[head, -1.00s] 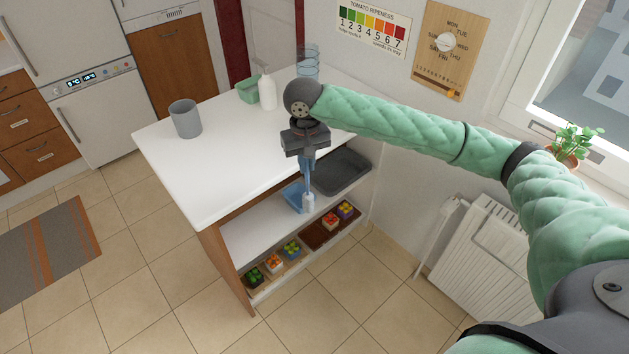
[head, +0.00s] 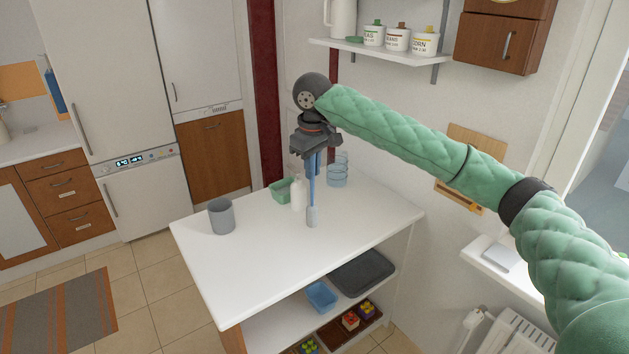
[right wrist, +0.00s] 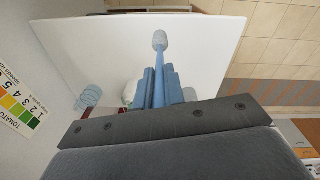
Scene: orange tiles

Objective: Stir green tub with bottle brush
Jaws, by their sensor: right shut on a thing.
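My right gripper (head: 313,160) is shut on the blue handle of the bottle brush (head: 312,214). The brush hangs upright with its pale head downward, over the white counter in the head view. In the right wrist view the brush (right wrist: 160,42) sticks out from between the blue fingers (right wrist: 160,88). The green tub (head: 279,190) stands on the counter, behind and to the left of the brush, partly hidden by a white bottle. The brush is apart from the tub. My left gripper is not in view.
A white pump bottle (head: 298,194) stands beside the tub. Clear blue-tinted cups (head: 338,172) stand behind right, a grey cup (head: 221,217) at left. A blue tub (head: 321,296) and dark tray (head: 362,273) sit on the shelf below. The front of the white counter (head: 250,278) is clear.

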